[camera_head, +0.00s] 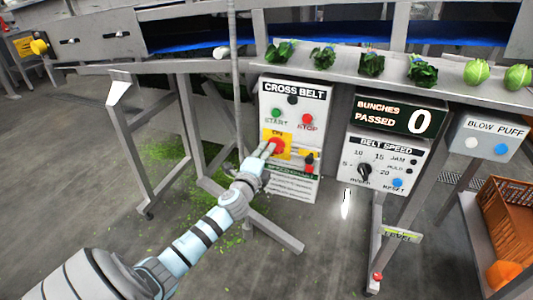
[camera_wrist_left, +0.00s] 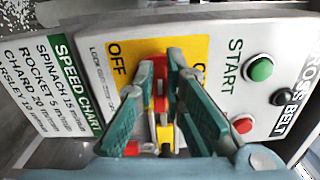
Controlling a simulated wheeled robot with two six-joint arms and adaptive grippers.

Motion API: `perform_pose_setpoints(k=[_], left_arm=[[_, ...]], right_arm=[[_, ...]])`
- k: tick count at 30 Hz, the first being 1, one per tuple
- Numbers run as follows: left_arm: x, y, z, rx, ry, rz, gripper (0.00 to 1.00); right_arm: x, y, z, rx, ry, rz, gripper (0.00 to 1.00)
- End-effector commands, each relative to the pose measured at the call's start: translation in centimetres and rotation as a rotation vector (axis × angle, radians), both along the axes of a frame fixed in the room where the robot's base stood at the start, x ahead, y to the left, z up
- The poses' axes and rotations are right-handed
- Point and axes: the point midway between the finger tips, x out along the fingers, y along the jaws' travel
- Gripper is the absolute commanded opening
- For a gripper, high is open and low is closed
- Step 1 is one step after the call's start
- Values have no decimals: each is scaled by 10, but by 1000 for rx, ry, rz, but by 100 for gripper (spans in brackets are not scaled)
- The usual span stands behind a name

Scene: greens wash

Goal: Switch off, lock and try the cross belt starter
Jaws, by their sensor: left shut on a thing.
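The cross belt starter (camera_head: 290,185) is a light grey box under the conveyor edge, with a green START button (camera_head: 276,113), a red STOP button (camera_head: 308,118) and a black round part above them. Its red switch handle (camera_head: 277,146) sits on a yellow plate marked ON and OFF; it also shows in the left wrist view (camera_wrist_left: 160,92). My left gripper (camera_head: 270,150) is shut on the handle, its fingers on either side. They hide part of the handle, so I cannot tell its exact angle. Small red, yellow and black parts (camera_head: 309,160) are right of the plate. My right gripper is out of view.
A belt speed box (camera_head: 376,160), a counter reading 0 (camera_head: 402,115) and a blow puff box (camera_head: 485,138) stand to the right. Several greens (camera_head: 371,64) lie on the ledge above. A grey cord (camera_head: 234,80) hangs left of the starter. An orange crate (camera_head: 508,215) is at right.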

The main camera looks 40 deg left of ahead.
Motion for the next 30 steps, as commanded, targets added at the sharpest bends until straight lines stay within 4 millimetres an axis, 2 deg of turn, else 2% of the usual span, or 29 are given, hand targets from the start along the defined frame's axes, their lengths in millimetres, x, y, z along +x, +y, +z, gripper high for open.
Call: perform_pose_setpoints(k=[7,22,23,26,30], left_arm=[[0,0,-3,-74,-23,1,0],[0,0,-3,-90,-28,1,0],[0,0,-3,-90,-28,1,15],[0,0,-3,-89,-28,1,31],[0,0,-2,-88,-29,1,31]], right_arm=[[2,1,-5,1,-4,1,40],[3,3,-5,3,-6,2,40],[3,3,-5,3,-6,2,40],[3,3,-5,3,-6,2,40],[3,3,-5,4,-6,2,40]])
